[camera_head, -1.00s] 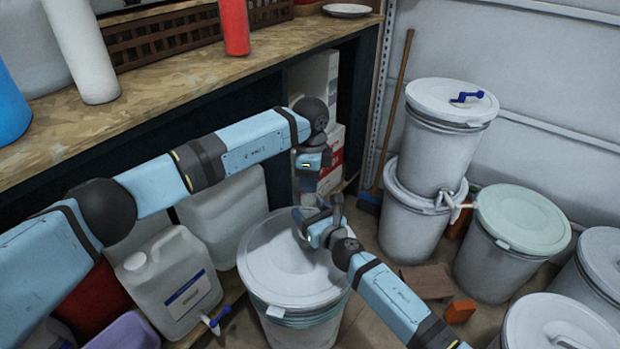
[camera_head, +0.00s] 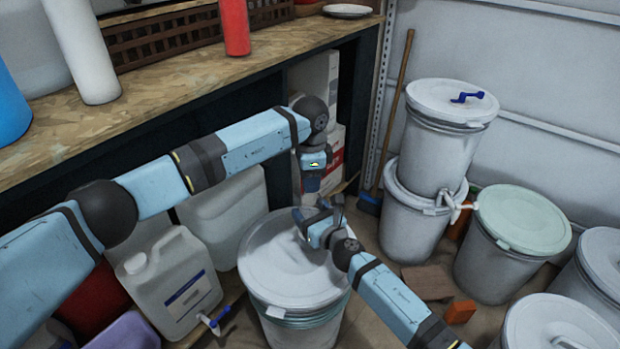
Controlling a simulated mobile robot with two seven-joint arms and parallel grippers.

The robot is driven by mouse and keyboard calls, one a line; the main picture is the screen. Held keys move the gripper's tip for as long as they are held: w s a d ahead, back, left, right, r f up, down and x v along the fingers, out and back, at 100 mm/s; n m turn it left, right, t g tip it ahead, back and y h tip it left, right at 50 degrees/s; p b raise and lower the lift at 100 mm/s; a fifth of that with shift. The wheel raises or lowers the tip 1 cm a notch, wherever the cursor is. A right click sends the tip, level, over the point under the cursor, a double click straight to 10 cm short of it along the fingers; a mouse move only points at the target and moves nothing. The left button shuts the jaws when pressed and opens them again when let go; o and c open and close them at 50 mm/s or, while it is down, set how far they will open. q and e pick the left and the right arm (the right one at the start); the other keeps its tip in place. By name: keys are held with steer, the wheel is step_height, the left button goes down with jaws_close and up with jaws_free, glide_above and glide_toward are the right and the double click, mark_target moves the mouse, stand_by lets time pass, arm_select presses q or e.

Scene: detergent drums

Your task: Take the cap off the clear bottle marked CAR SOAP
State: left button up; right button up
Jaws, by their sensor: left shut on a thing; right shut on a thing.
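My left gripper (camera_head: 311,197) points down over the front drum, at the end of the arm from the left. My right gripper (camera_head: 312,218) reaches in from the lower right and meets it just below, over the drum's lid. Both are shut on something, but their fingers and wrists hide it. I cannot make out the clear CAR SOAP bottle or its cap, nor tell which part each gripper holds.
The white lidded drum (camera_head: 285,275) stands right under both grippers. A capped white jug (camera_head: 168,285) with an unreadable label is left of it. Stacked drums (camera_head: 430,150) and a green-lidded drum (camera_head: 522,220) stand right. The wooden shelf (camera_head: 180,85) runs above left.

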arm_select(q)
steer(key=shift+r, duration=1.05)
steer(key=shift+r, duration=2)
arm_select(e)
steer(key=o, duration=1.8)
